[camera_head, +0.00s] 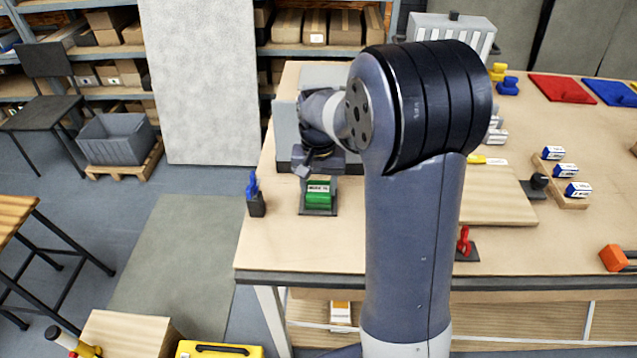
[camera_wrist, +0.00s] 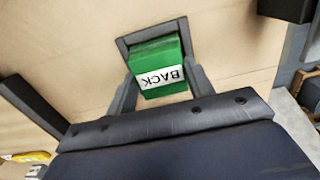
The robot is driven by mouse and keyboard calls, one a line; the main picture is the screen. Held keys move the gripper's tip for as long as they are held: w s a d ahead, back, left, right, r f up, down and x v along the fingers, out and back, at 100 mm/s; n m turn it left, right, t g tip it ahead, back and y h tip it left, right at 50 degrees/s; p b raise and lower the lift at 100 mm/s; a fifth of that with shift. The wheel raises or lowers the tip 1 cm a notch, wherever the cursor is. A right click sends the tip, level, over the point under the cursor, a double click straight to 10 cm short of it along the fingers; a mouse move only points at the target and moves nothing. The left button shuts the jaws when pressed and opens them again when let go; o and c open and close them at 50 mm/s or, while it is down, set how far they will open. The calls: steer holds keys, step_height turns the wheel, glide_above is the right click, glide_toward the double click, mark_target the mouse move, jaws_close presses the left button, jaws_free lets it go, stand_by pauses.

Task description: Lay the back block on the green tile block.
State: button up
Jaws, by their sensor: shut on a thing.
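The back block (camera_wrist: 163,88) is green with a white label reading BACK in the wrist view. My gripper (camera_wrist: 158,72) has a grey finger on each side of it and is shut on it. In the head view, a green block with a white label (camera_head: 318,187) shows below my wrist, with more green (camera_head: 318,201) directly under it. That lower green looks like the green tile block, standing on a dark grey base (camera_head: 318,212). The two greens look in line, but I cannot tell whether they touch. My arm hides part of the gripper.
A blue clamp-like piece on a dark block (camera_head: 255,195) stands just left. A red piece (camera_head: 464,241) stands right of my arm, near the table's front edge. A wooden board (camera_head: 500,208) and small labelled blocks (camera_head: 565,170) lie farther right. Bare tabletop (camera_head: 290,245) lies in front.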

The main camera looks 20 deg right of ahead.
mark_target(319, 189)
steer(key=shift+f, duration=0.2)
steer(key=o, duration=1)
steer(key=shift+r, duration=0.1)
steer(key=shift+c, duration=0.2)
step_height(319, 189, up, 12)
steer(key=shift+r, duration=0.15)
